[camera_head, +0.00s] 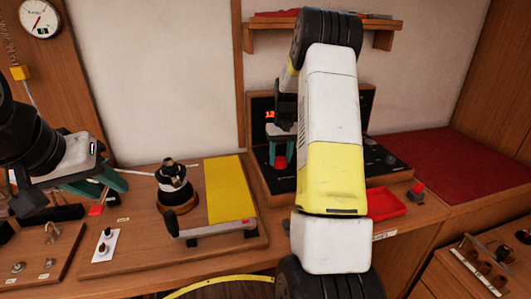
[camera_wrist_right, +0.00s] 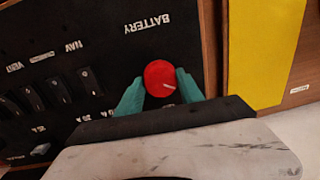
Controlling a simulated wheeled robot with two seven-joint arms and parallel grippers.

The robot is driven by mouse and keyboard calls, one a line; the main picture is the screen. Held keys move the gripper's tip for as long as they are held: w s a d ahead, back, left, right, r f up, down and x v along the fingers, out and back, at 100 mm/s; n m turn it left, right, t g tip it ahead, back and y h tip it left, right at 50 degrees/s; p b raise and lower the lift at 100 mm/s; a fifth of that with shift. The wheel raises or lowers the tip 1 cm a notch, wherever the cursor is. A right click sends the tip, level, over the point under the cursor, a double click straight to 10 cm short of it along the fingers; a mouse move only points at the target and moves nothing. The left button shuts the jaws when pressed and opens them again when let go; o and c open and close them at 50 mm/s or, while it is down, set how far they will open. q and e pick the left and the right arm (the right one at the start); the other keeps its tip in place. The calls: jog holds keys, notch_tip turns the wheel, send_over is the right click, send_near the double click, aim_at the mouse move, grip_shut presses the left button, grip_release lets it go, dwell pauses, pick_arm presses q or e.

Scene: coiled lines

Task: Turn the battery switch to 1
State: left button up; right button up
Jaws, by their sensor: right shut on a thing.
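The battery switch is a round red knob (camera_wrist_right: 159,76) with a white pointer line, on a black panel (camera_wrist_right: 187,48) under an upside-down BATTERY label. In the right wrist view the line points to the lower right. No numeral 1 is readable beside it. My right gripper (camera_wrist_right: 160,92) has its teal fingers on both sides of the knob and is shut on it. In the head view the knob (camera_head: 280,162) shows below the right gripper (camera_head: 281,155). My left gripper (camera_head: 100,191) hangs over the left of the bench, its teal fingers apart and empty.
Rocker switches (camera_wrist_right: 62,92) sit beside the knob. A winch (camera_head: 175,188) and a yellow panel (camera_head: 226,185) stand between my grippers. A red tray (camera_head: 386,203) lies right of my right arm. A shelf (camera_head: 275,32) hangs above the panel.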

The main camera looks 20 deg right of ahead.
aim_at(281, 158)
jog(key=shift+n, duration=0.5)
jog(key=o, duration=1.4)
jog(key=shift+d+r, duration=0.2)
jog(key=shift+r, duration=3.7)
